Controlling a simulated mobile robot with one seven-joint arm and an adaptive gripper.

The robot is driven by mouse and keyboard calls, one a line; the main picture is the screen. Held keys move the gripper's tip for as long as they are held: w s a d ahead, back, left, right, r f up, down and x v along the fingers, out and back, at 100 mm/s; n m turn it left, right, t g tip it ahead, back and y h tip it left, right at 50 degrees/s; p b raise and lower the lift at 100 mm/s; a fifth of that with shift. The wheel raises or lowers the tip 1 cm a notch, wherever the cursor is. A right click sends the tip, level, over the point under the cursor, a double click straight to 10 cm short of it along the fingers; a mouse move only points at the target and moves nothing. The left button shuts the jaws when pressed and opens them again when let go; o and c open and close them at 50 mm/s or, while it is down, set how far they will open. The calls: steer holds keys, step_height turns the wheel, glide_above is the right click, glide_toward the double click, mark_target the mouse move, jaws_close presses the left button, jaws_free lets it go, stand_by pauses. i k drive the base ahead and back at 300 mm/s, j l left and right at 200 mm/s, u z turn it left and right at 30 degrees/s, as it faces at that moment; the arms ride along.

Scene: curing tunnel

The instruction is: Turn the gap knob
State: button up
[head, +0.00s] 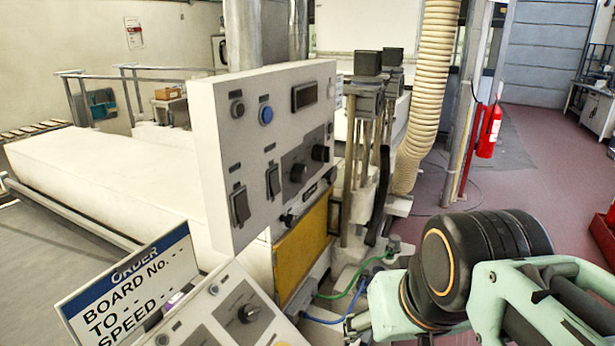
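Two black round knobs sit on the dark plate of the upright white control panel (215,120). One is the left knob (299,172), the other the right knob (320,153). A third knob (249,313) sits on the sloped lower panel (205,318) at the bottom. The labels are too small to read, so I cannot tell which is the gap knob. My mint-green and black arm shows at the lower right, apart from both panels. I cannot make out my gripper's fingers in this view.
The upright panel also has a display (304,95), a blue button (266,115) and two rocker switches. An order sign (130,290) stands at the lower left. A ribbed hose (431,90) and a fire extinguisher (489,130) are behind.

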mark_target(331, 176)
steer(key=k+l+u, duration=0.5)
steer(key=i+l, duration=0.25)
steer(key=i, duration=0.15)
steer(key=i+l, duration=0.2)
steer(key=i, duration=0.2)
steer(key=l, duration=0.3)
steer(key=i+j, duration=0.1)
steer(key=i, duration=0.1)
